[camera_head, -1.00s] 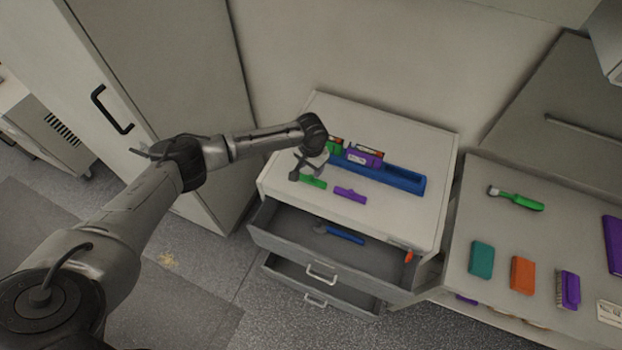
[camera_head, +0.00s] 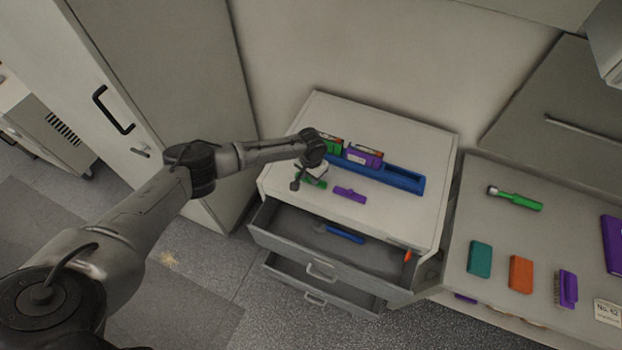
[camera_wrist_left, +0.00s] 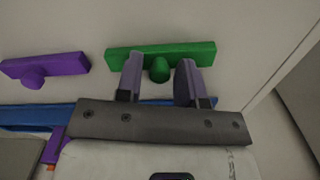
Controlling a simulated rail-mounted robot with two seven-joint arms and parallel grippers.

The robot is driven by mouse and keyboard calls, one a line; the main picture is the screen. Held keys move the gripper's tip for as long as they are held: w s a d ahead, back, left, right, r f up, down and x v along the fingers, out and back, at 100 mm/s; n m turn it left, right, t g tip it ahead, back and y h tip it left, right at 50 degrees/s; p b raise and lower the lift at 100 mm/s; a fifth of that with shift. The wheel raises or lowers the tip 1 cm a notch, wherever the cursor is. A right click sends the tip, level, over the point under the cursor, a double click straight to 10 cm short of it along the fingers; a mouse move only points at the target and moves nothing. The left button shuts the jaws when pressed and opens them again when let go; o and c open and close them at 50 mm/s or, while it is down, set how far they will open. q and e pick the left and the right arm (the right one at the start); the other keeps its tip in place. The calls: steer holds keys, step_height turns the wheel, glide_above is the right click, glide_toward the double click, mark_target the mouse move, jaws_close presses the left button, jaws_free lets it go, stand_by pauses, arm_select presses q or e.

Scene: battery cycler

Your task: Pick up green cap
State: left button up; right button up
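The green cap (camera_head: 316,183) lies on top of the white drawer cabinet, left of a purple cap (camera_head: 350,194). My left gripper (camera_head: 297,180) is over the green cap and partly hides it in the head view. In the left wrist view the green cap (camera_wrist_left: 160,58) is a flat bar with a round knob. The left gripper (camera_wrist_left: 160,78) is open, with its two fingers on either side of the knob. I cannot tell whether the fingers touch the cap. The purple cap (camera_wrist_left: 44,68) lies to the left in this view. My right gripper is not in view.
A blue tray (camera_head: 405,181) holding green and purple blocks stands behind the caps. The cabinet's upper drawer (camera_head: 290,232) is open with a blue-handled tool (camera_head: 345,235) inside. A side table on the right holds a green-handled tool (camera_head: 520,201) and several coloured items.

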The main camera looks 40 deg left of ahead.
arm_select(q)
jaws_close()
steer(key=shift+r, duration=0.1)
